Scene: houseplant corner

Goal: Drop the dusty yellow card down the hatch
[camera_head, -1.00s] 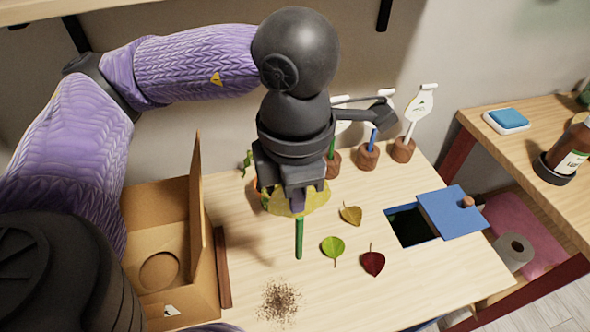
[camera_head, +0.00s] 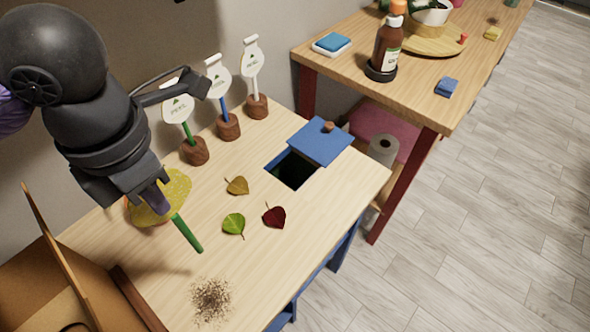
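My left gripper (camera_head: 152,198) hangs over the left part of the wooden table, shut on the speckled yellow card (camera_head: 176,194). The fingers cover part of the card. A green stick (camera_head: 187,233) extends from under the card toward the lower right. I cannot tell how far the card is above the table. The hatch (camera_head: 291,170) is a dark square opening in the table, right of the gripper. Its blue lid (camera_head: 321,142) with a wooden knob sits beside the opening, leaving it uncovered. My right gripper is not in view.
Brown, green and dark red leaves (camera_head: 274,216) lie between gripper and hatch. Several white tags on wooden bases (camera_head: 228,126) stand along the back. Dirt (camera_head: 211,299) lies at the front. A cardboard box (camera_head: 35,290) is at lower left. A second table (camera_head: 345,68) holds a brown bottle (camera_head: 388,46).

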